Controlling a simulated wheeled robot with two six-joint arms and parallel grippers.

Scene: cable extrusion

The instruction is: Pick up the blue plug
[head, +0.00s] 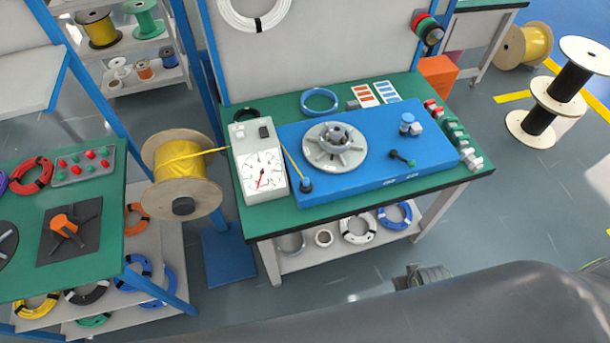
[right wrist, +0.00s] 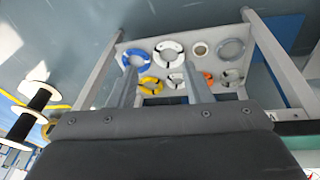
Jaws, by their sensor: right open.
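A small blue-topped grey piece (head: 407,119), which may be the blue plug, stands upright on the right part of the blue machine plate (head: 330,190). A small dark blue cylinder (head: 306,185) stands at the plate's front left, where the yellow cable ends; I cannot tell which is the plug. My right gripper (right wrist: 160,72) is open and empty in the right wrist view, with its fingers wide apart, facing the lower shelf under the table. In the head view part of it (head: 428,277) shows in front of the table, apart from both pieces. My left gripper is not in view.
The green-topped table (head: 470,183) carries a white dial box (head: 260,165), a grey disc (head: 335,148), a black-knobbed lever (head: 402,157) and several small red, green and white blocks (head: 455,135). A yellow cable spool (head: 180,175) stands left. Stacked black spools (head: 555,92) stand right.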

